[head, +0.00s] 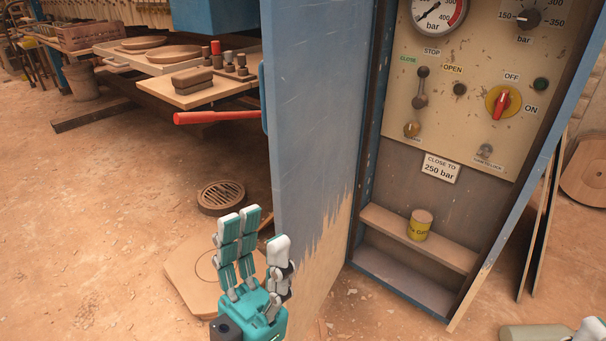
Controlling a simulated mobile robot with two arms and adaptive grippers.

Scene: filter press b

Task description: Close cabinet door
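The blue cabinet door (315,120) stands open, swung out toward me, with its lower part worn to bare tan. The cabinet (365,200) is open to its right, showing a control panel (470,75) with gauges, knobs and a red switch. My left gripper (257,230) is open and empty, fingers upward, low in front of the door's left edge. Its thumb overlaps the door in the picture; I cannot tell whether it touches. Only a small part of my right gripper (592,329) shows at the bottom right corner; its state is hidden.
A yellow can (420,224) stands on the cabinet's lower shelf (450,252). A red bar (215,117) sticks out left of the door. A workbench (190,92) with wooden pieces is behind. A round grate (222,197) lies on the dusty floor, which is largely clear at left.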

